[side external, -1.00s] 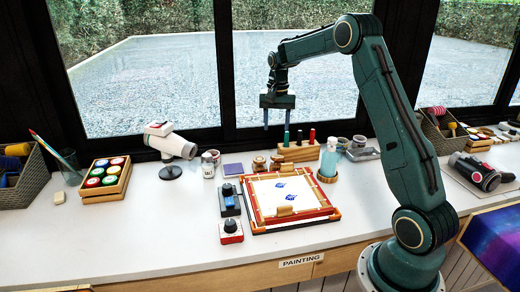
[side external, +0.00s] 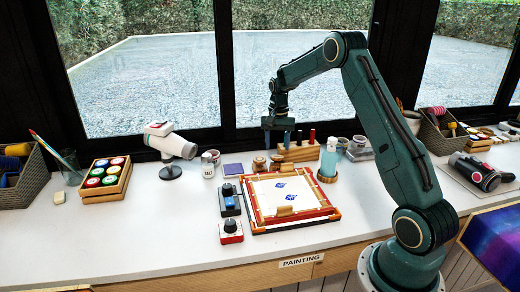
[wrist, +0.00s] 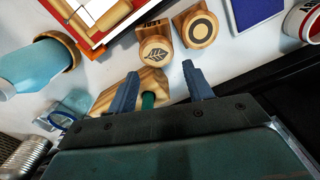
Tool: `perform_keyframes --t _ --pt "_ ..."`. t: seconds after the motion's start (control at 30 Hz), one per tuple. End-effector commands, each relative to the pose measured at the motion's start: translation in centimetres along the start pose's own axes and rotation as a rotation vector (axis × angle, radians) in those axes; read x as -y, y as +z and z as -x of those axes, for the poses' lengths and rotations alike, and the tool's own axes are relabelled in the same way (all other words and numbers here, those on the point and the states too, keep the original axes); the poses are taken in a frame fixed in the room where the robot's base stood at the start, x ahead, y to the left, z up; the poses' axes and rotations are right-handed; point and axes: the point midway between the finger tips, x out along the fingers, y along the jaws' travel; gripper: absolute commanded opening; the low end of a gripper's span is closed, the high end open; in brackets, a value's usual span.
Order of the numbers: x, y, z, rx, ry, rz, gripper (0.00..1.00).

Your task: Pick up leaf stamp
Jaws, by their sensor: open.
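The leaf stamp (wrist: 155,48) is a round wooden stamp with a dark leaf mark on its top. It stands upright on the counter, just beyond my fingertips in the wrist view. In the side view the leaf stamp (side external: 276,162) appears as the right one of two small wooden stamps behind the framed screen. My gripper (wrist: 160,69) is open and empty, its two blue-grey fingers apart.
A circle-marked stamp (wrist: 200,28) stands close beside the leaf stamp. The wooden block with pens (side external: 296,152) is partly between my fingers in the wrist view. The framed screen (side external: 290,199), a blue bottle (side external: 328,161) and a purple pad (side external: 233,170) are nearby.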

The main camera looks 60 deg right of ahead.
Motion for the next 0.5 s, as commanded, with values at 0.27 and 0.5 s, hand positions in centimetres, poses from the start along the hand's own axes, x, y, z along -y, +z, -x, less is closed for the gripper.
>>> perform_keyframes --t 0.27,0.5 --pt "0.0 0.0 -2.1 0.0 0.0 0.0 0.51" --pt "0.0 0.0 -2.4 0.001 0.0 0.0 0.51"
